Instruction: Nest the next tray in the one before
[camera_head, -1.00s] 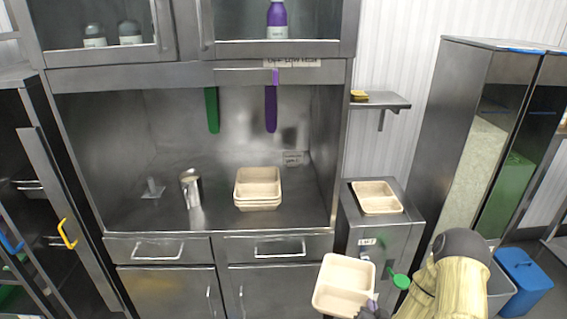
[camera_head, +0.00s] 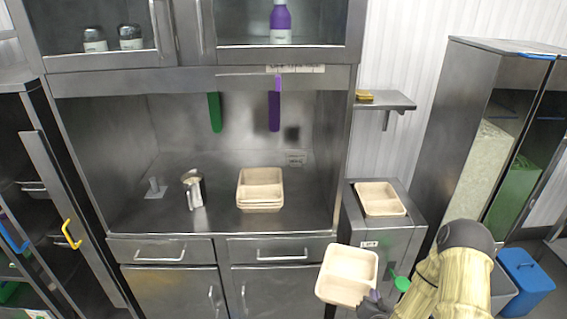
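A beige two-compartment tray (camera_head: 347,275) is at my gripper (camera_head: 374,301), in front of the cabinet's lower right. My gripper is at the tray's lower right edge and appears shut on it; the fingers are small and partly hidden. A stack of similar beige trays (camera_head: 260,190) sits on the steel counter, nested one in another. Another beige tray (camera_head: 381,199) rests on top of the steel dispenser unit to the right. The held tray is apart from both.
A metal jug (camera_head: 193,189) stands on the counter (camera_head: 225,214) left of the stack. A green lever (camera_head: 401,284) sticks out of the steel unit (camera_head: 385,239) near my arm. A blue bin (camera_head: 526,278) stands at the right. The counter's front edge is clear.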

